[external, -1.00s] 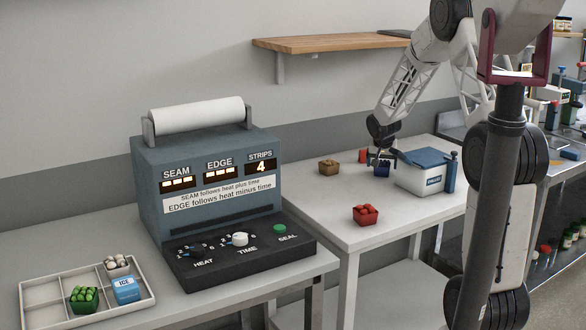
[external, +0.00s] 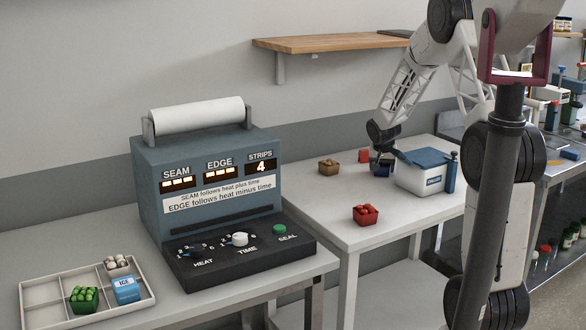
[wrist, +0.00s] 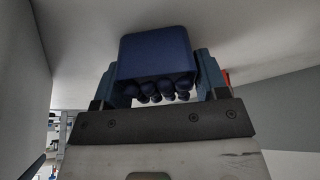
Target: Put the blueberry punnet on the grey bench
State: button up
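The blueberry punnet (external: 381,170), a small dark blue tub, stands toward the back of the pale worktop, just left of a white box with a blue lid. My gripper (external: 382,161) is down over it from above. In the wrist view the punnet (wrist: 156,55) lies between my two fingers (wrist: 157,80), one along each side, with dark round berries showing at its rim. No clear gap shows between fingers and punnet, but I cannot tell whether they press on it. Which surface is the grey bench is unclear; a grey bench (external: 50,245) stands at left.
A brown punnet (external: 329,167), a red punnet (external: 366,215) and a partly hidden red item (external: 364,156) stand near. The white box with blue lid (external: 420,177) is close on the right. The sealing machine (external: 210,180) and divided tray (external: 40,293) occupy the left bench.

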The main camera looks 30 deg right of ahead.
jog(key=c, duration=0.6)
jog(key=shift+r, duration=0.15)
jog(key=shift+r, duration=4.9)
jog(key=shift+a, duration=0.1)
jog(key=w+a+r+n+y, duration=0.1)
jog(key=w+a+n, duration=0.2)
jog(key=a, duration=0.7)
jog(key=w+a+r+n+t+y, duration=0.1)
jog(key=w+a+r+n, duration=0.1)
jog(key=a, duration=0.9)
jog(key=w+a+r+n+y, duration=0.1)
jog(key=w+a+n, duration=0.3)
jog(key=a, duration=0.6)
jog(key=shift+w+a+r, duration=0.2)
jog(key=shift+w+r, duration=0.05)
jog(key=shift+w, duration=0.35)
jog(key=shift+w+a+r, duration=0.2)
jog(key=shift+w+r, duration=0.05)
jog(key=shift+w, duration=0.3)
